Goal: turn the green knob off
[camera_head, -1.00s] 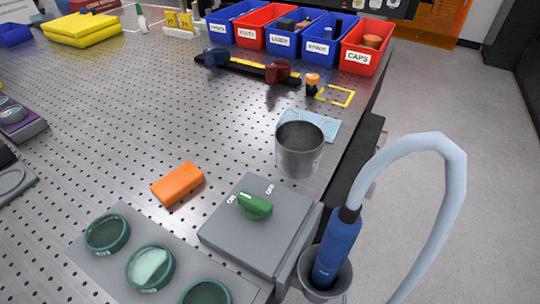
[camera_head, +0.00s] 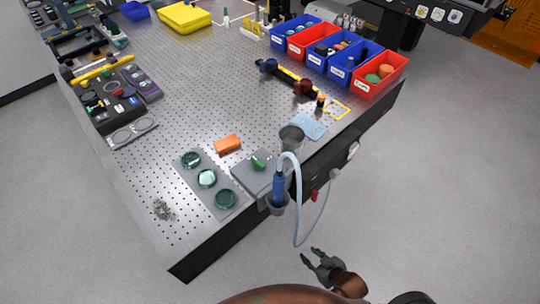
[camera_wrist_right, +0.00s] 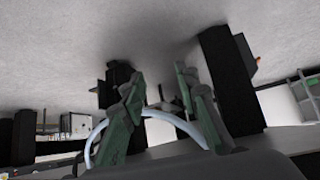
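The green knob (camera_head: 258,163) sits on top of a grey box (camera_head: 252,180) near the front right corner of the perforated table. Its ON and OFF labels are too small to read now. My right gripper (camera_head: 318,262) is in the head view below and to the right of the box, off the table's edge and well apart from the knob. Its fingers are spread and hold nothing. In the right wrist view the open fingers (camera_wrist_right: 157,100) frame a pale hose, with the knob not visible. My left gripper is in neither view.
A blue handle (camera_head: 279,188) with a pale hose (camera_head: 297,215) stands in a holder at the table's edge beside the box. A grey cup (camera_head: 291,138) and an orange block (camera_head: 228,144) are near the knob. Floor between my right gripper and the table is clear.

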